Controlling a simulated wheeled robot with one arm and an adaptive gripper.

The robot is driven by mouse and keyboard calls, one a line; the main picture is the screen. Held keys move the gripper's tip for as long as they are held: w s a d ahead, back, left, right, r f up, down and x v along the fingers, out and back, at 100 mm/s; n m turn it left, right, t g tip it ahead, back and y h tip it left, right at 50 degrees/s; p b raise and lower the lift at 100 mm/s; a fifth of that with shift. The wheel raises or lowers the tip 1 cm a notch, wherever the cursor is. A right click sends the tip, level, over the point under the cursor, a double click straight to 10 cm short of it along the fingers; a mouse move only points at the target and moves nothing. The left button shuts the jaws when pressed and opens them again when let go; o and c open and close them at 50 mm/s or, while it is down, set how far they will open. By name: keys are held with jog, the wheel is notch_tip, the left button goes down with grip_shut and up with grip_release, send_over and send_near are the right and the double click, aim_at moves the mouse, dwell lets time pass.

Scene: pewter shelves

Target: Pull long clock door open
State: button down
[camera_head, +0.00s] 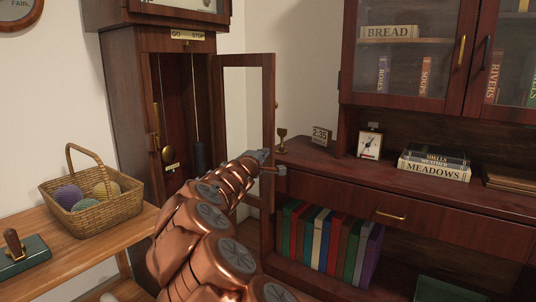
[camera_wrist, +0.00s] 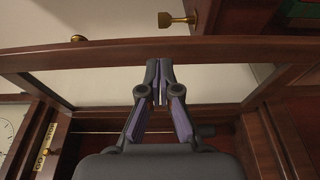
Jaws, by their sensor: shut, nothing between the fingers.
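The long clock (camera_head: 125,75) is a tall dark red-brown case at the left of centre in the head view. Its narrow glazed door (camera_head: 268,95) is swung open to the right, showing the brass pendulum (camera_head: 168,154) and a dark weight (camera_head: 199,155) inside. A small brass knob (camera_head: 276,104) is on the door's free edge; it also shows in the wrist view (camera_wrist: 78,38). My gripper (camera_head: 271,161) is at the door's lower free edge. In the wrist view my gripper (camera_wrist: 159,66) is shut and empty, its fingertips at the door's wooden edge bar (camera_wrist: 220,50). Contact cannot be told.
A bench (camera_head: 95,240) with a wicker basket (camera_head: 110,212) stands at the left.

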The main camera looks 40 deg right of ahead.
jog(key=s+a+b, duration=0.2)
jog(key=s+a, duration=0.2)
jog(key=s, duration=0.3)
jog(key=shift+s+a, duration=0.25)
jog(key=shift+a, duration=0.1)
